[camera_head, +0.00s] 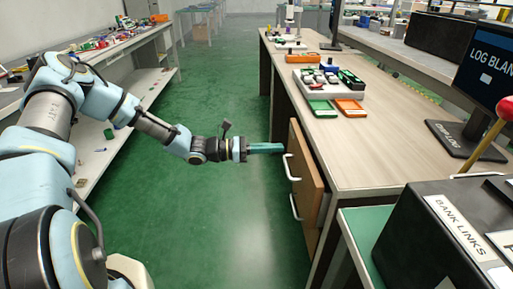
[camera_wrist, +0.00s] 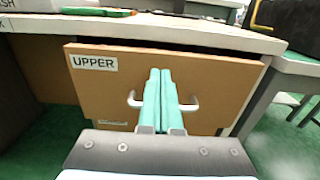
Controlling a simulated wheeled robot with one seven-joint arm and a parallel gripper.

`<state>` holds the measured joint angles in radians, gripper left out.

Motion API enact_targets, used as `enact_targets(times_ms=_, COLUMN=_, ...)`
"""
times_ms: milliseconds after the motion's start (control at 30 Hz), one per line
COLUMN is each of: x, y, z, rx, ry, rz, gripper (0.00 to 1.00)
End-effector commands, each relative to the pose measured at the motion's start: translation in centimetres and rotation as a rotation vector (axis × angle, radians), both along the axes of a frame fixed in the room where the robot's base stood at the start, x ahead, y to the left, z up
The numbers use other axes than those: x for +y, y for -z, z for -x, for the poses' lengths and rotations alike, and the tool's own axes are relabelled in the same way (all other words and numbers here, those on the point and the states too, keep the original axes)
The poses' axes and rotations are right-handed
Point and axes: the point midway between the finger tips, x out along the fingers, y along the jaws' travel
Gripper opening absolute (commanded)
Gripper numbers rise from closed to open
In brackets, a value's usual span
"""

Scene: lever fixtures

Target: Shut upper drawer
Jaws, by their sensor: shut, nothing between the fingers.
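The upper drawer (camera_head: 306,163) is a brown front with a pale handle, on the near end of the long workbench's left side. It stands out from the bench. In the wrist view, its front (camera_wrist: 95,85) bears the label UPPER, and a dark gap shows along its top edge. My gripper (camera_head: 283,148) is shut and empty, its teal fingers pointing at the drawer front by the handle. In the wrist view, the fingers (camera_wrist: 160,72) cover the middle of the handle (camera_wrist: 190,104). I cannot tell whether they touch it.
A lower drawer handle (camera_head: 294,207) shows below. The workbench top (camera_head: 375,160) carries a grey tray of parts (camera_head: 318,88) and a monitor (camera_head: 485,80). A black box labelled BANK LINKS (camera_head: 440,235) stands at the near right. Green floor (camera_head: 225,90) is clear left of the bench.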

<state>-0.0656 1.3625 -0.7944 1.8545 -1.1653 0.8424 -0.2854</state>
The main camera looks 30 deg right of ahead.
Motion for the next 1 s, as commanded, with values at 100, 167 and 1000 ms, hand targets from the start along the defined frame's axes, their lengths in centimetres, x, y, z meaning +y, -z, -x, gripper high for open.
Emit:
enact_targets(times_ms=100, x=-1.9, y=-0.1, z=1.0, rx=0.002, ry=0.002, rz=0.001, gripper=0.00)
enact_targets(times_ms=167, x=-2.6, y=-0.1, z=1.3, rx=0.001, ry=0.002, rz=0.000, gripper=0.00)
enact_targets(times_ms=1000, x=-7.2, y=-0.1, z=3.4, rx=0.001, ry=0.003, rz=0.002, gripper=0.00)
